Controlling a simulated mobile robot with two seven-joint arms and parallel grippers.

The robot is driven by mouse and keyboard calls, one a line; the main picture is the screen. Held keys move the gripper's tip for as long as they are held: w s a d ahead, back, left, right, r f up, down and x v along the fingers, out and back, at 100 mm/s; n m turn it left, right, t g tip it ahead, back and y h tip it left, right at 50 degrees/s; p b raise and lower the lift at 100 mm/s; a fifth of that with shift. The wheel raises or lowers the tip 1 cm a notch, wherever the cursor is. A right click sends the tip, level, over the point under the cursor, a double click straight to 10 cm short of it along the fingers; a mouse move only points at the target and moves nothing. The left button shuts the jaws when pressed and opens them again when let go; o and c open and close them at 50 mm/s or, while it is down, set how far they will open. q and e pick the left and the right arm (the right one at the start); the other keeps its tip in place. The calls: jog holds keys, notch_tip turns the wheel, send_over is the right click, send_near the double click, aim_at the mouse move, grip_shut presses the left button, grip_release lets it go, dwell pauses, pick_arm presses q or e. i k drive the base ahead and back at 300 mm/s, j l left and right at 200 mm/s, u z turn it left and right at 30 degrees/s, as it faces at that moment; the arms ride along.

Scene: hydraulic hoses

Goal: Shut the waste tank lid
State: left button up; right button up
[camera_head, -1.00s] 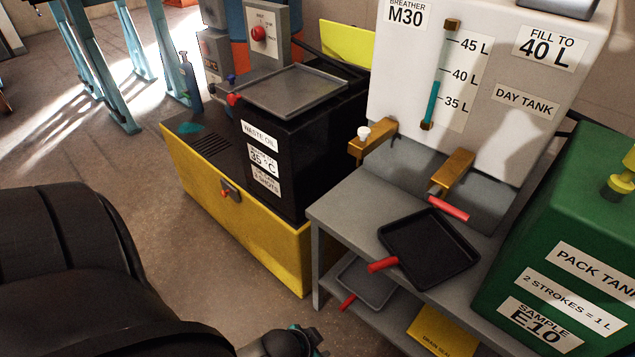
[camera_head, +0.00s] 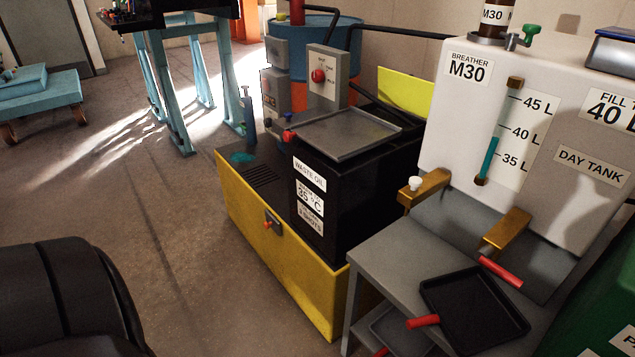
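The black waste oil tank (camera_head: 345,190) stands in a yellow tray (camera_head: 236,194), with labels on its front. A grey, shallow-rimmed panel (camera_head: 347,134) lies nearly flat across its top; I cannot tell for certain whether it is the lid or a tray resting there. A red knob (camera_head: 288,136) sits at the panel's left corner. A dark slanted bar (camera_head: 381,103) shows behind the panel. A bright yellow panel (camera_head: 405,92) stands upright behind the tank. Neither gripper is in view; only a dark part of my own arm shows at the lower left.
A grey bench (camera_head: 385,265) with a black tray (camera_head: 472,308) adjoins the tank on the right, below the white day tank (camera_head: 440,125). A control box (camera_head: 327,75) stands behind the tank. A blue trolley (camera_head: 40,100) is at far left. The floor left of the yellow tray is clear.

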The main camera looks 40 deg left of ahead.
aim_at(407, 91)
jog(key=u, duration=1.1)
